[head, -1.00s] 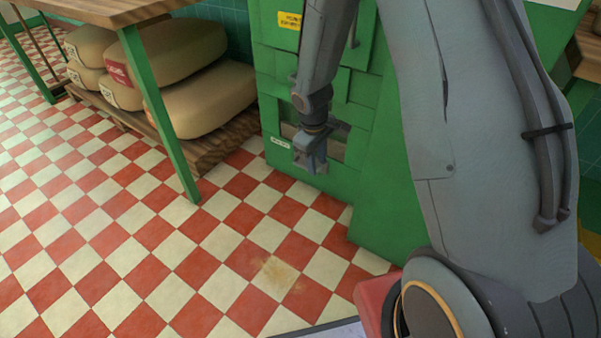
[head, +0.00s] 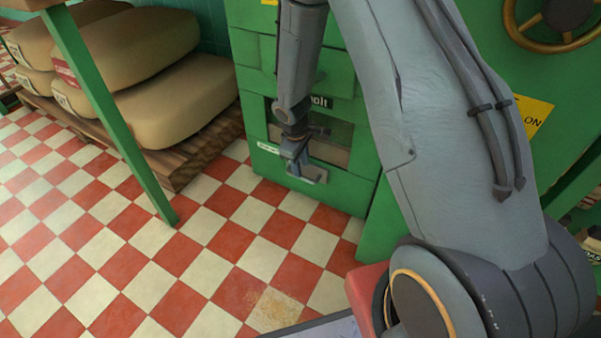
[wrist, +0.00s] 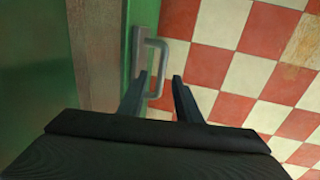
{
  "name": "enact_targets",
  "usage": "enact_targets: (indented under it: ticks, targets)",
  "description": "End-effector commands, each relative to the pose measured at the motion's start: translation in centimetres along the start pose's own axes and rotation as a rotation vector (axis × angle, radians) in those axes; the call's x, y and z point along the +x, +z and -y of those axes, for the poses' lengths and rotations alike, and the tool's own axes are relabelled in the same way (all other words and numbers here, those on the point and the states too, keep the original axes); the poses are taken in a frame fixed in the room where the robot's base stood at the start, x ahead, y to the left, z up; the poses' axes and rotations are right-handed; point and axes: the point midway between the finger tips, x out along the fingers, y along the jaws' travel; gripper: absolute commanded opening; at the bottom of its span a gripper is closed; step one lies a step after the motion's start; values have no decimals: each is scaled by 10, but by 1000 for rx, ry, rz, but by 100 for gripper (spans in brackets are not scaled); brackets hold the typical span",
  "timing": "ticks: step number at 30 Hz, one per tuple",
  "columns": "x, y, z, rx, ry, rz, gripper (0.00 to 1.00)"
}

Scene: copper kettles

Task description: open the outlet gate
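A grey bracket-shaped handle (wrist: 163,62) sticks out from the green front in the wrist view. I take it to be the outlet gate's handle. My gripper (wrist: 158,82) is open, its two dark fingers apart on either side of the handle's near part; I cannot tell whether they touch it. In the head view my gripper (head: 300,168) is low in front of the panel, and my forearm hides part of it.
A wooden-topped table with a green leg (head: 110,120) stands left of the machine. Several tan sacks (head: 180,105) lie on a low wooden pallet (head: 205,150). A brass handwheel (head: 568,42) is at upper right. The red and white checked floor (head: 190,255) in front is clear.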

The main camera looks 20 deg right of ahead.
Motion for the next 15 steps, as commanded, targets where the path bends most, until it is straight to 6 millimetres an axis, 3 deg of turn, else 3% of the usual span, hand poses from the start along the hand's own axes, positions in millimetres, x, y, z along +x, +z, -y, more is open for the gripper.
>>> enact_targets:
  ticks: [1, 6, 15]
  targets:
    - [12, -2, 2, -3, -1, 1, 31]
    - [34, -2, 2, -4, -1, 1, 31]
    - [46, -1, 1, -1, -1, 0, 31]
